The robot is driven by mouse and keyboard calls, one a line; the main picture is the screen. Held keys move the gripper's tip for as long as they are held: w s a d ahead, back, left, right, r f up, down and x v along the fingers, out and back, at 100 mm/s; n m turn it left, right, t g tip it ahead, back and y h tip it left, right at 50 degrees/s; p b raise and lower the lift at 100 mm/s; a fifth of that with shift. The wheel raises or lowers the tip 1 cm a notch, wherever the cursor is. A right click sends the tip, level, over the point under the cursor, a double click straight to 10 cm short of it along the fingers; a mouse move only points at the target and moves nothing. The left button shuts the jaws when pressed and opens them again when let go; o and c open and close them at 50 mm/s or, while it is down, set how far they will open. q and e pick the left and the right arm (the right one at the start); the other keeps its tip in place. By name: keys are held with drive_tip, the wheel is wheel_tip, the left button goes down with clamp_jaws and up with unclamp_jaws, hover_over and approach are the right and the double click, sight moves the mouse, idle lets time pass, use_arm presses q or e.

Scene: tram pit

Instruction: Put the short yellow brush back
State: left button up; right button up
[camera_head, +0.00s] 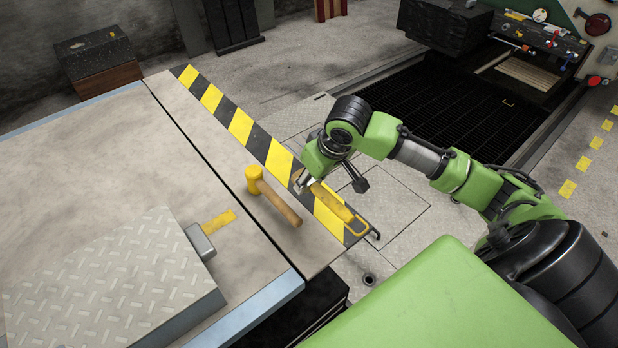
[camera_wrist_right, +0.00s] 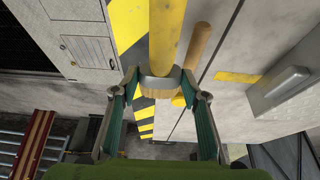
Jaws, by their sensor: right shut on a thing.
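The short yellow brush (camera_head: 333,203) is held by my right gripper (camera_head: 303,181) over the black-and-yellow striped edge of the bench top. Its yellow handle points toward the near right and ends in a yellow loop. In the right wrist view the yellow handle (camera_wrist_right: 165,35) runs up out of the picture, with a grey collar and a wooden part between the fingers of the right gripper (camera_wrist_right: 160,88). The bristles cannot be made out. I cannot tell whether the brush touches the bench. My left gripper is not in view.
A mallet (camera_head: 280,204) with a yellow head lies on the bench (camera_head: 200,140), left of the brush. A grey treaded block (camera_head: 110,275) and a yellow strip (camera_head: 218,222) are further left. A dark grated pit (camera_head: 440,110) lies beyond my right arm. Mid-bench is clear.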

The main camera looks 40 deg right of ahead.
drive_tip(key=w, duration=0.1)
drive_tip(key=w+d+f, duration=0.1)
drive_tip(key=w, duration=0.1)
drive_tip(key=w+d+f, duration=0.1)
drive_tip(key=w, duration=0.1)
drive_tip(key=shift+w+d+f, duration=0.1)
drive_tip(key=shift+d+f, duration=0.15)
drive_tip(key=w+f, duration=0.1)
drive_tip(key=w+d+f, duration=0.1)
drive_tip(key=f, duration=0.1)
drive_tip(key=w+d+f, duration=0.1)
drive_tip(key=w+f, duration=0.1)
drive_tip(key=shift+f, duration=0.15)
drive_tip(key=x, duration=0.1)
drive_tip(key=p+x, duration=0.1)
drive_tip(key=x, duration=0.1)
drive_tip(key=shift+s+d+f, duration=0.2)
drive_tip(key=shift+s+f, duration=0.05)
drive_tip(key=shift+f, duration=0.1)
drive_tip(key=shift+f, duration=0.15)
drive_tip(key=o, duration=1.1)
drive_tip(key=shift+o, duration=0.2)
